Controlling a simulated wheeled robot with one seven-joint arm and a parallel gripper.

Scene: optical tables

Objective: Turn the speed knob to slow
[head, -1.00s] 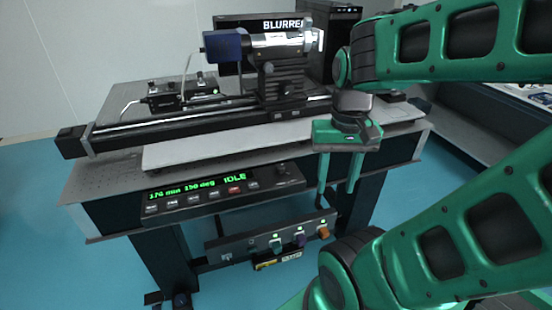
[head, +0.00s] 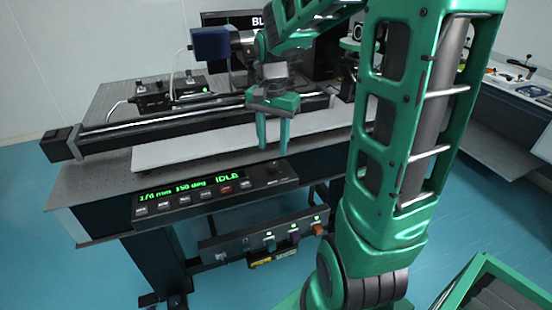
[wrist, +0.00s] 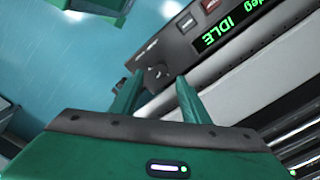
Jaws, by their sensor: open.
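A black control panel (head: 215,192) with a green lit display and a row of buttons is mounted at the table's front edge. A small dark round knob (head: 274,169) sits at its right end; the knob also shows in the wrist view (wrist: 158,72), between the fingertips in the picture. Its lettering is too blurred to read, so its setting cannot be told. My gripper (head: 273,150) is open and empty, fingers pointing down, just above the knob in the head view. In the wrist view my gripper (wrist: 160,79) shows both fingers apart. Contact with the knob cannot be made out.
The display reads IDLE. A black rail stage (head: 190,118) and a white plate (head: 185,148) lie behind the panel. A small black box (head: 170,94) with knobs stands at the back left. A lower panel (head: 262,243) with coloured connectors hangs below. Floor is clear at left.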

